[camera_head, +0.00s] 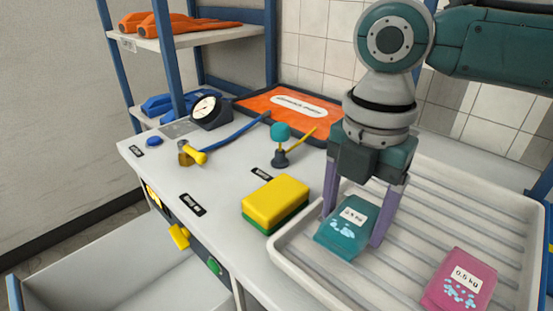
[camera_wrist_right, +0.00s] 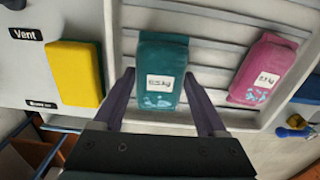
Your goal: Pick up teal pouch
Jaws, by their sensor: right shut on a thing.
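The teal pouch (camera_head: 343,238) with a white weight label is at the left part of the white ribbed tray (camera_head: 292,262). My right gripper (camera_head: 352,230) comes down over it from above, with one finger on each side, shut on it. In the right wrist view the teal pouch (camera_wrist_right: 161,60) lies between the fingertips of the right gripper (camera_wrist_right: 158,76). I cannot tell whether the pouch is clear of the tray floor. My left gripper is not in view.
A pink pouch (camera_head: 460,281) lies in the tray to the right. A yellow and green sponge (camera_head: 275,203) is just left of the tray. A gauge (camera_head: 206,110), a valve with a teal knob (camera_head: 281,133) and an orange mat (camera_head: 290,102) are further back on the bench.

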